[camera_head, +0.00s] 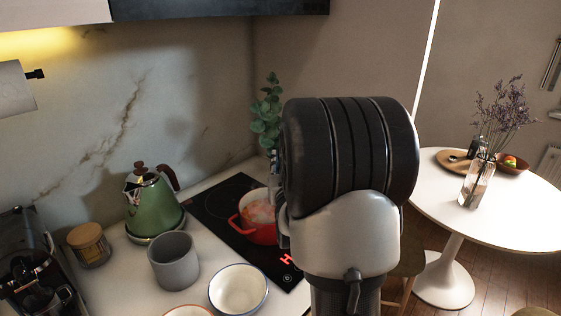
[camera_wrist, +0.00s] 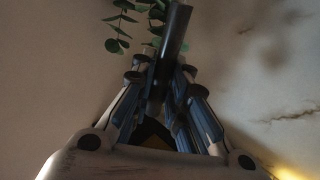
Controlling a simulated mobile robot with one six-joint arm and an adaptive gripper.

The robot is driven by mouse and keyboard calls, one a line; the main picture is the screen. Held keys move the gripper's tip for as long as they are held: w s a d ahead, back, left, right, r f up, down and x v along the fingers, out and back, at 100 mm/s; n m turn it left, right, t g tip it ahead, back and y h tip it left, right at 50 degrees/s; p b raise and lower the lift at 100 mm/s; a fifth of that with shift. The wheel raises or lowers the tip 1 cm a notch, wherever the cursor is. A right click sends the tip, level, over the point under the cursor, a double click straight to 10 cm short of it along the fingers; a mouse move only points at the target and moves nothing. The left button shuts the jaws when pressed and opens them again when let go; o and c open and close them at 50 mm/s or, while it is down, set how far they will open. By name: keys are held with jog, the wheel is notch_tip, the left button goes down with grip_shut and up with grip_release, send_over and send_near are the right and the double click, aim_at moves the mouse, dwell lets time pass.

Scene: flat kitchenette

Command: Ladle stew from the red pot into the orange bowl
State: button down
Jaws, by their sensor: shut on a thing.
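The red pot (camera_head: 262,233) stands on the black cooktop with orange-red stew (camera_head: 259,212) inside; its right side is hidden by my arm. A bowl with an orange-red rim (camera_head: 187,311) shows only its top edge at the bottom of the head view. In the wrist view my gripper (camera_wrist: 160,78) is shut on a dark rod-like handle (camera_wrist: 178,32), which looks like the ladle's. The ladle's scoop is not visible. In the head view my arm hides most of the gripper, near the pot's right side.
A white bowl with a blue rim (camera_head: 238,290), a grey canister (camera_head: 174,261), a green kettle (camera_head: 152,207) and a jar (camera_head: 89,245) crowd the counter. A leafy plant (camera_head: 267,115) stands behind the pot. A round white table (camera_head: 520,213) is at the right.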

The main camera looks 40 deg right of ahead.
dwell(0.5)
jog(key=shift+r+p, duration=3.1)
jog(key=shift+r, duration=2.9)
jog(key=shift+f, duration=0.1)
